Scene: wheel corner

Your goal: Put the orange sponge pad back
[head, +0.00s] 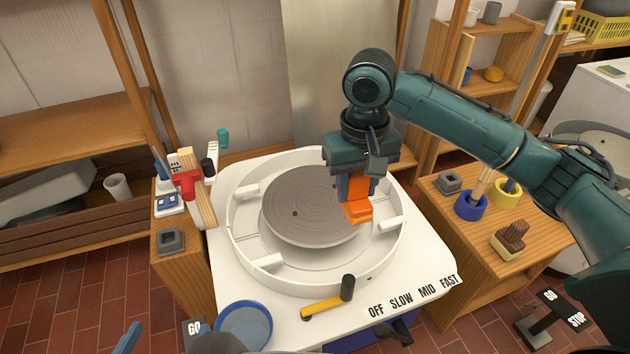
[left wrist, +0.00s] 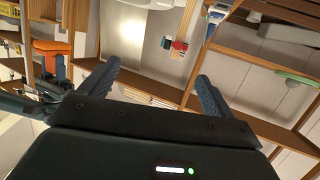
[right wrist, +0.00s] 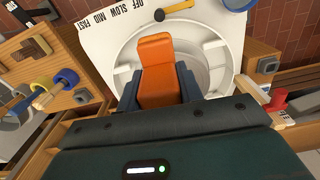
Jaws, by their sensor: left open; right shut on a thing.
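The orange sponge pad (head: 357,212) is held in my right gripper (head: 356,186) above the right side of the grey wheel disc (head: 305,205). It points down from the fingers. In the right wrist view the orange pad (right wrist: 158,75) sits between both blue-grey fingers, with the white basin behind it. My left gripper (left wrist: 157,74) is open with nothing between its fingers. In the head view only a fingertip of it may show at the bottom left edge. An orange shape, likely the pad, shows at the left of the left wrist view.
A white basin (head: 245,268) with posts surrounds the disc. A blue bowl (head: 244,328) and yellow-handled lever (head: 322,304) are in front. Empty grey square holders stand on the left stand (head: 171,241) and right table (head: 447,183). Blue and yellow ring holders and a brown brush (head: 512,236) are right.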

